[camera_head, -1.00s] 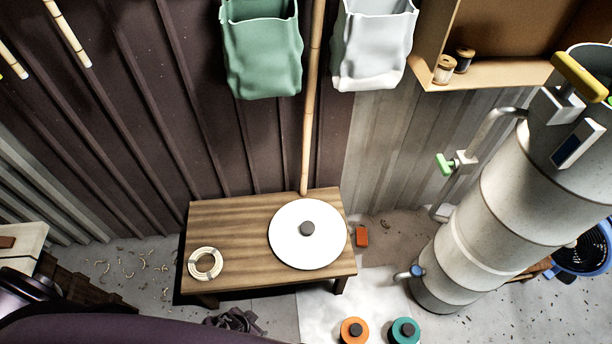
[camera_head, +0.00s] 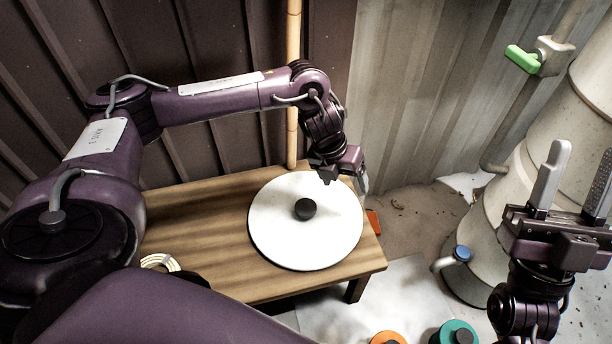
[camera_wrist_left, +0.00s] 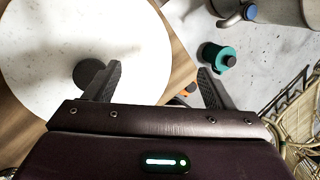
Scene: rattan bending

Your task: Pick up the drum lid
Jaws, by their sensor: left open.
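The drum lid (camera_head: 282,238) is a white disc with a dark round knob (camera_head: 305,209) at its middle, lying flat on a wooden bench. My left gripper (camera_head: 345,181) is open and empty above the lid's far right edge, to the right of the knob. In the left wrist view, the lid (camera_wrist_left: 60,30) fills the upper left, and one finger of my left gripper (camera_wrist_left: 158,76) covers part of the knob; the other finger is over the floor. My right gripper (camera_head: 580,165) is open and empty at the right, fingers pointing up, away from the lid.
The wooden bench (camera_head: 200,215) carries a pale coil (camera_head: 160,262), partly hidden by my left arm. A bamboo pole (camera_head: 293,90) stands behind it. A large drum (camera_head: 480,250) with a blue-capped spout and a green-handled valve (camera_head: 522,58) stands right. Orange and teal items sit at the front.

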